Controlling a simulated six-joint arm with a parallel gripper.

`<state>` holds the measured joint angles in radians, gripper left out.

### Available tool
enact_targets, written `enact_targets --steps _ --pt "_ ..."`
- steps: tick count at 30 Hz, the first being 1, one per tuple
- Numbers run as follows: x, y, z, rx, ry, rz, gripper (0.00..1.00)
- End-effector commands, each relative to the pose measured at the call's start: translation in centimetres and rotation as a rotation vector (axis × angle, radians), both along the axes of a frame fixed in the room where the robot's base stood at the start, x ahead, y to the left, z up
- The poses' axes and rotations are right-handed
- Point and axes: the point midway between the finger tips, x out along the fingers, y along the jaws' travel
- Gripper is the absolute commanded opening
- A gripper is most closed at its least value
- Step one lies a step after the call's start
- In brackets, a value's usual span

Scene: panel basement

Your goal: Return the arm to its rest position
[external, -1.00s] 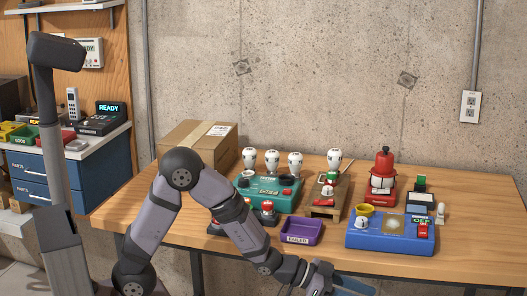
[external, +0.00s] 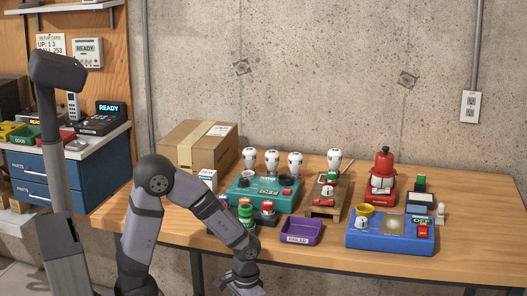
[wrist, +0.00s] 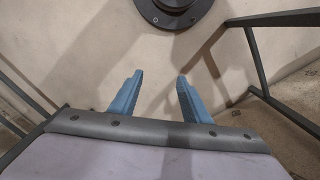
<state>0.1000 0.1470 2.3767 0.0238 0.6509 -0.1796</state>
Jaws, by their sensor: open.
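My gripper shows in the wrist view (wrist: 155,92) with its two blue fingers apart and nothing between them. It points down at the pale floor, with a dark round base at the top of that view. In the external view my arm is folded in front of the table's front edge. Its wrist hangs low near the bottom of the picture, and the fingertips are out of frame there.
The wooden table (external: 470,262) holds a teal device (external: 262,190), a purple tray (external: 301,231), a blue device (external: 388,235), a red machine (external: 382,180) and a cardboard box (external: 196,146). Dark table-frame bars (wrist: 262,60) flank my gripper in the wrist view.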

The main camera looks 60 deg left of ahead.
Motion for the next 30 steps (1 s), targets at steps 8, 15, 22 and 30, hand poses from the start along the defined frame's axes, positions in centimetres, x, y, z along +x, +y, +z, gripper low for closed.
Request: enact_targets --steps 8,15,22,30 --pt "-4.3 1.4 4.5 -0.021 0.041 -0.009 0.43" --pt "-5.4 2.4 8.4 -0.019 -0.034 -0.061 0.43" --pt "-5.3 2.4 12.4 -0.019 -0.031 -0.060 0.43" --pt "-5.3 2.4 19.5 -0.019 -0.031 -0.058 0.43"
